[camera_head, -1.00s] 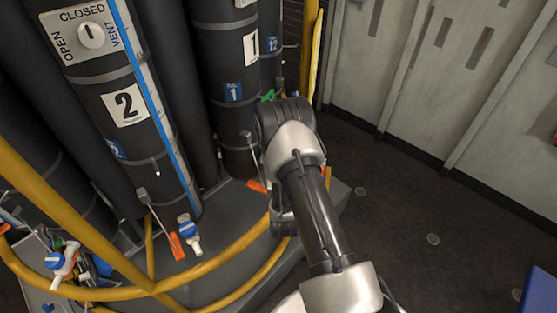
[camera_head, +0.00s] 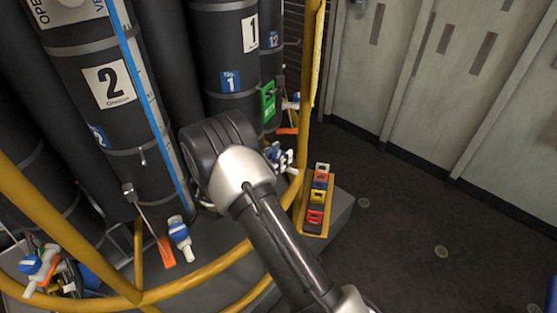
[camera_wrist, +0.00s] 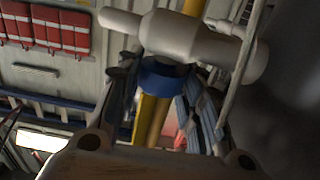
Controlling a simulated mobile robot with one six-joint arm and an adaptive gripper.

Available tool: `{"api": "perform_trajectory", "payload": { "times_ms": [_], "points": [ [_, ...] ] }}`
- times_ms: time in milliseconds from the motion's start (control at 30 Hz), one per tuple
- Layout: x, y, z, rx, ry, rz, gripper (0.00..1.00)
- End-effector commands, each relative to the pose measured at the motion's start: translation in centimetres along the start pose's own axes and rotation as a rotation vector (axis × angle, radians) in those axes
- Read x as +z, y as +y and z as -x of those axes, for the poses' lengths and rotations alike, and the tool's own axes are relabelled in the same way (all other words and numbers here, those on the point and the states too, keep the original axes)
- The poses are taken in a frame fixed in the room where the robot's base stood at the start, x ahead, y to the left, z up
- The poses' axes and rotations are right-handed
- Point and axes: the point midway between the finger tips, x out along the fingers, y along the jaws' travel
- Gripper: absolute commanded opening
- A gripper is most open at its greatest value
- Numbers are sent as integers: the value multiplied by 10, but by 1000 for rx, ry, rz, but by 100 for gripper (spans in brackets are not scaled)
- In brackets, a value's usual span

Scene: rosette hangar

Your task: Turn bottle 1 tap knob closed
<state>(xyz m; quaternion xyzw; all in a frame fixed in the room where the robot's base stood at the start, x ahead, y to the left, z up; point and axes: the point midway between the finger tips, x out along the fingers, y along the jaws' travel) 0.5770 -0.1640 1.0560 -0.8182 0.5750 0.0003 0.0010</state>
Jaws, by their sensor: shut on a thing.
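Bottle 1 is a black cylinder (camera_head: 222,60) with a white "1" label, standing behind my arm. Its lower part is hidden by my arm. My gripper (camera_head: 277,158) is at the right of my wrist, low in front of the bottles, by the yellow rail. In the wrist view, a white tap body (camera_wrist: 200,45) with a blue knob (camera_wrist: 163,80) lies across the fingertips. My gripper (camera_wrist: 165,85) is shut on the blue knob, one finger on each side. Any marking showing the knob's open or closed position cannot be made out.
Bottle 2 (camera_head: 125,125) stands at left, with a blue-and-white tap (camera_head: 180,236) and orange lever (camera_head: 166,252) below. A yellow rail (camera_head: 205,267) curves in front. A rack of coloured blocks (camera_head: 316,206) is at right.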

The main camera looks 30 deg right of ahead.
Motion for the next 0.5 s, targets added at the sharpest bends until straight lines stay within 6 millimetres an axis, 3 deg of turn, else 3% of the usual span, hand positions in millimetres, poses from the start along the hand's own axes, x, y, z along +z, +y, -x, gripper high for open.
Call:
{"api": "perform_trajectory", "payload": {
  "times_ms": [500],
  "points": [
    [0, 0, -1, 76, 2, 2, 11]
  ]
}}
